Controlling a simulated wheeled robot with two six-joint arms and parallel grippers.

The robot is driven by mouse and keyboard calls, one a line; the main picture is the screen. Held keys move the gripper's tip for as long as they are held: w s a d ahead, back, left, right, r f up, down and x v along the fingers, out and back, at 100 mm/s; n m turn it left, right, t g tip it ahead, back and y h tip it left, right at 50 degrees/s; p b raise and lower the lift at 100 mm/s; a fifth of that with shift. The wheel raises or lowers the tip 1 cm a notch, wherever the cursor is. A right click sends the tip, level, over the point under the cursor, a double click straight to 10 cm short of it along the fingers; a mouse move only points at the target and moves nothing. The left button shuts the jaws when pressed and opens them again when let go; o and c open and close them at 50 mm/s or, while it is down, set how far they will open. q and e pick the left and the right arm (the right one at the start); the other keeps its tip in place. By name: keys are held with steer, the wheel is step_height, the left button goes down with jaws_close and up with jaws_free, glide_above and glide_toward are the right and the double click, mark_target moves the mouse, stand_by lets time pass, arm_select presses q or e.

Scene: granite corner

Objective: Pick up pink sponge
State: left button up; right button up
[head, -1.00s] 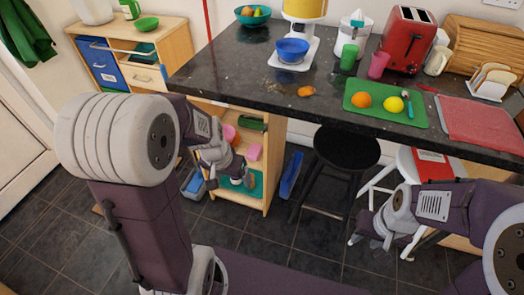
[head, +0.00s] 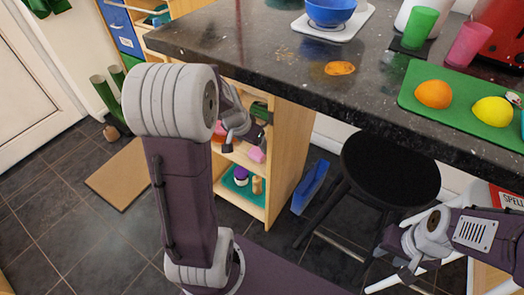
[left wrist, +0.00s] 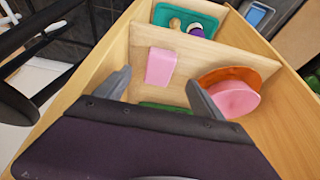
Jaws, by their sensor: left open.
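The pink sponge (left wrist: 161,67) is a flat rectangular block on the upper wooden shelf of an open cabinet. It also shows in the head view (head: 256,154), just below my left gripper (head: 238,140). In the left wrist view my left gripper (left wrist: 158,92) is open, its fingers spread to either side of the sponge's near end in the picture. Nothing is between the fingers; the sponge appears apart from them. My right gripper (head: 402,268) is low at the right, near the stool; its jaws are too unclear to read.
A pink bowl (left wrist: 236,99) and an orange dish (left wrist: 240,76) sit beside the sponge. A teal tray (left wrist: 207,18) is on the lower shelf. The cabinet's side panel (head: 293,150), the dark counter (head: 240,58) and a black stool (head: 390,170) bound the space.

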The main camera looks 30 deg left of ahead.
mark_target(257, 151)
arm_select(q)
steer(key=shift+b+x, duration=0.4)
steer(key=shift+x, duration=0.8)
steer(key=shift+w+f, duration=0.1)
steer(key=shift+f, duration=0.15)
steer(key=b+x, duration=0.3)
steer(key=x, duration=0.2)
steer(key=shift+a+f, duration=0.1)
arm_select(e)
step_height(257, 151, down, 5)
steer(key=shift+r, duration=0.1)
arm_select(q)
steer(key=c, duration=1.4)
